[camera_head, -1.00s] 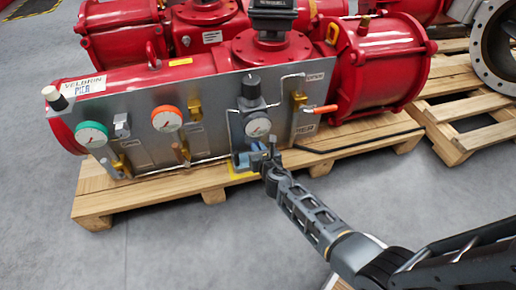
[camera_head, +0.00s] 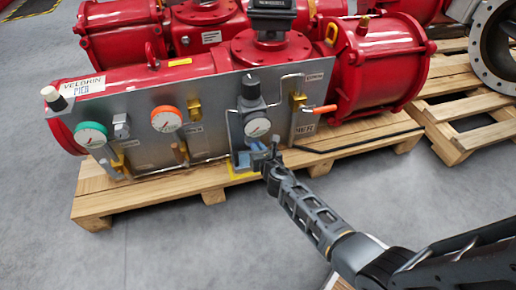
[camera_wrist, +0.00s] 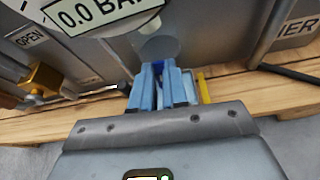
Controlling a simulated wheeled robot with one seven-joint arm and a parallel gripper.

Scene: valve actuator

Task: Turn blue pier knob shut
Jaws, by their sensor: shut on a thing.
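The red valve actuator (camera_head: 128,93) has a grey metal panel (camera_head: 208,108) on its front. A regulator with a black top (camera_head: 251,87) and a round white gauge (camera_head: 257,127) is on the panel's right part. My gripper (camera_head: 258,156) is low at the panel, just below that gauge. In the wrist view, my light-blue fingers (camera_wrist: 162,88) are shut on a small blue knob (camera_wrist: 158,67) beneath the regulator. Only a bit of the knob's deeper blue shows between the fingertips; the fingers hide the rest, so its turn angle cannot be told.
The actuator stands on a wooden pallet (camera_head: 160,193). An orange-handled lever (camera_head: 322,109) is right of the regulator, and gauges with green (camera_head: 91,134) and orange (camera_head: 166,118) rims are left. A black cable (camera_head: 350,146) lies on the pallet. Grey floor (camera_head: 170,250) is clear in front.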

